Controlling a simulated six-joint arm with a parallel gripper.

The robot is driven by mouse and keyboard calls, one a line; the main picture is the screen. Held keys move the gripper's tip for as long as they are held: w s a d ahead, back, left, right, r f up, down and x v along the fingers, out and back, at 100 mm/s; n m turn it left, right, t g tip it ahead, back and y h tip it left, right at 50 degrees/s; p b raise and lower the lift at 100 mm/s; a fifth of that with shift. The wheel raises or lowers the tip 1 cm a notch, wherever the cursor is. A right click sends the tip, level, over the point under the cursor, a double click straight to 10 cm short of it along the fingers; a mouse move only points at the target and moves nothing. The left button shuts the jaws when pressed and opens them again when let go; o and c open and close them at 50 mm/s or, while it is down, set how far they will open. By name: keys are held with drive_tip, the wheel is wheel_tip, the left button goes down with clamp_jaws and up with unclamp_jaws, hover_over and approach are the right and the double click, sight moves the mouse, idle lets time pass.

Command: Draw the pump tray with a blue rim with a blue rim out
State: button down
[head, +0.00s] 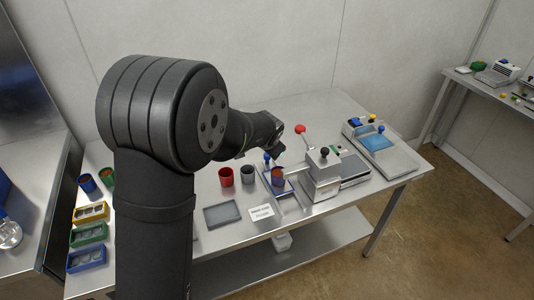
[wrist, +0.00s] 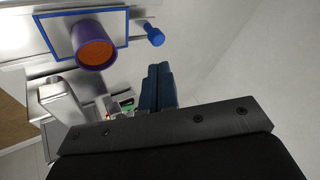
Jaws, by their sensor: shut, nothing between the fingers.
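The pump tray with a blue rim (head: 267,180) sits beside the silver pump machine (head: 321,180) on the steel table. Its blue rim also shows in the wrist view (wrist: 128,27). A purple-blue cup with orange contents (head: 278,174) stands on the tray; it also shows in the wrist view (wrist: 95,47). A blue knob (wrist: 155,36) sticks out from the tray's side and shows in the head view (head: 267,157). My gripper (head: 278,149) is above the table near the knob, apart from it. In the wrist view its dark blue fingers (wrist: 159,84) are together and empty.
A red cup (head: 226,176) and a grey cup (head: 247,174) stand left of the tray. A grey tray (head: 222,214) and a white card (head: 261,212) lie in front. A red-knobbed lever (head: 300,129) rises behind. A device with a blue top (head: 377,142) stands right.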

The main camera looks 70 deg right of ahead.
hover_over(268, 166)
wheel_tip(268, 166, down, 7)
drive_tip(key=shift+a, duration=0.15)
drive_tip(key=shift+d+f, duration=0.2)
drive_tip(key=shift+f, duration=0.25)
drive_tip(key=shift+a+f, duration=0.1)
drive_tip(key=shift+f, duration=0.1)
drive_tip(key=shift+w+d, duration=0.8)
drive_tip(key=shift+w, duration=0.1)
drive_tip(key=shift+d+r, duration=0.1)
drive_tip(key=v, duration=1.1)
drive_tip(key=shift+d+r, duration=0.15)
drive_tip(key=shift+d, duration=0.15)
